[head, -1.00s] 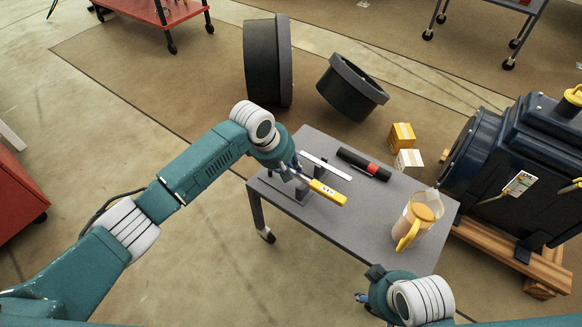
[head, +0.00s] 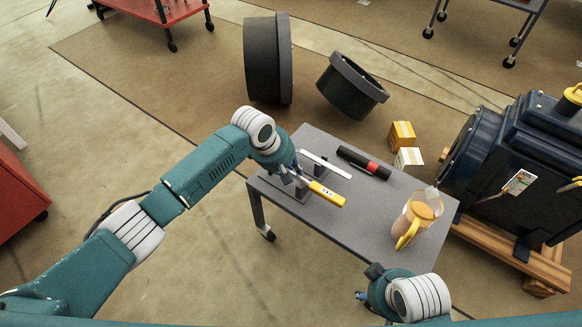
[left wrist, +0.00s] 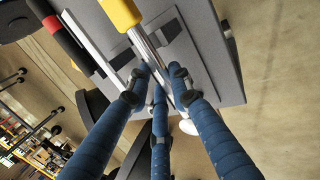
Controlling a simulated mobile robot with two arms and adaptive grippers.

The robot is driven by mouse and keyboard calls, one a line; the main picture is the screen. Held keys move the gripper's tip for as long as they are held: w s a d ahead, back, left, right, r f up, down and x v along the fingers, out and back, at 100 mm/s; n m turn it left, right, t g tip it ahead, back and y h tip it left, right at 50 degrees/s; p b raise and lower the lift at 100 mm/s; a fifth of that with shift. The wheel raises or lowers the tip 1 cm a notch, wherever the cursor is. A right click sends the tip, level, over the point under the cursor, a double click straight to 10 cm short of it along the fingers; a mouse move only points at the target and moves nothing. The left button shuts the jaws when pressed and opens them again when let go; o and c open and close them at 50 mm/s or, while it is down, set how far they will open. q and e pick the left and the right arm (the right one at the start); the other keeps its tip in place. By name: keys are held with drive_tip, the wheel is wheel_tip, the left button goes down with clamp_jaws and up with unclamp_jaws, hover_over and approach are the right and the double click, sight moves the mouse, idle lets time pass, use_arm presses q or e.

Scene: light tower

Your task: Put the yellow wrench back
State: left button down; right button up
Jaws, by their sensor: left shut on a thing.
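The yellow wrench has a yellow handle (head: 326,193) pointing right over the grey table (head: 358,226); the handle also shows at the top of the left wrist view (left wrist: 120,13). Its metal shaft (left wrist: 148,50) runs down between the fingers of my left gripper (left wrist: 160,76), which is shut on it. In the head view my left gripper (head: 299,179) is at the table's left part, above a grey holder (head: 290,192). I cannot tell whether the wrench touches the holder. My right gripper (head: 362,296) is partly hidden below the table's front edge; its jaws are unclear.
A silver bar (head: 328,166) and a black-and-red tool (head: 364,163) lie behind the wrench. A large dark blue machine (head: 520,165) is beside the table. The table's front middle is clear.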

use_arm(q)
drive_tip(key=shift+f, duration=0.5)
drive_tip(key=c, duration=1.5)
unclamp_jaws()
drive_tip(key=shift+f, duration=0.1)
drive_tip(key=v, duration=1.2)
drive_tip(key=shift+w, duration=0.1)
